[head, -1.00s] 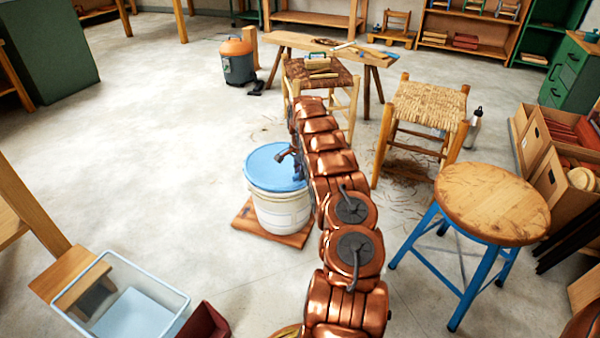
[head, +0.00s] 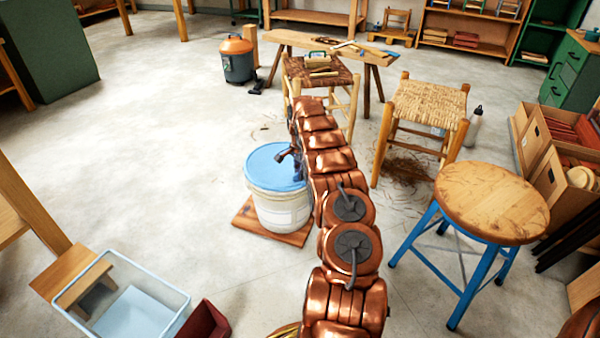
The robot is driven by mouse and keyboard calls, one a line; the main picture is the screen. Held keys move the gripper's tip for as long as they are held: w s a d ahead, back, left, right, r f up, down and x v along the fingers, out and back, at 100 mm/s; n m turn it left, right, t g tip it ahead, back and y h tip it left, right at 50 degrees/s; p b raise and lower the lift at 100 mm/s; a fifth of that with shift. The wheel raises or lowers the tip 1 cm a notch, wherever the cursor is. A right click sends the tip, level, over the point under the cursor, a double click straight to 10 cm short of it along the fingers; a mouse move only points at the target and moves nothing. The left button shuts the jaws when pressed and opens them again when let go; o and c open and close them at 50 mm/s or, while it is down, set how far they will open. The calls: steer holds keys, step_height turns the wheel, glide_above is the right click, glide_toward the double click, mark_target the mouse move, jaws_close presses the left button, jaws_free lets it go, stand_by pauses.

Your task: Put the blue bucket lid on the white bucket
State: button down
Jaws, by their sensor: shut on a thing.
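The white bucket (head: 280,212) stands upright on a wooden board on the floor, left of my arm. The blue lid (head: 268,165) lies over the bucket's top and looks about level; its right side is partly hidden by my gripper and arm. I cannot tell from this view whether it is fully seated on the rim. My gripper (head: 291,161) is at the right part of the lid, shut on it, with the fingertips small and partly hidden by my arm.
The wooden board (head: 243,222) lies under the bucket. A round stool with blue legs (head: 490,205) stands at right, a woven stool (head: 428,103) behind it. A clear bin (head: 165,292) is at front left. The floor left of the bucket is free.

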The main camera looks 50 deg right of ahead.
steer(key=shift+f, duration=0.55)
stand_by(0.4)
steer(key=c, duration=0.8)
jaws_free()
steer(key=shift+r+p, duration=1.7)
steer(key=shift+r, duration=1.8)
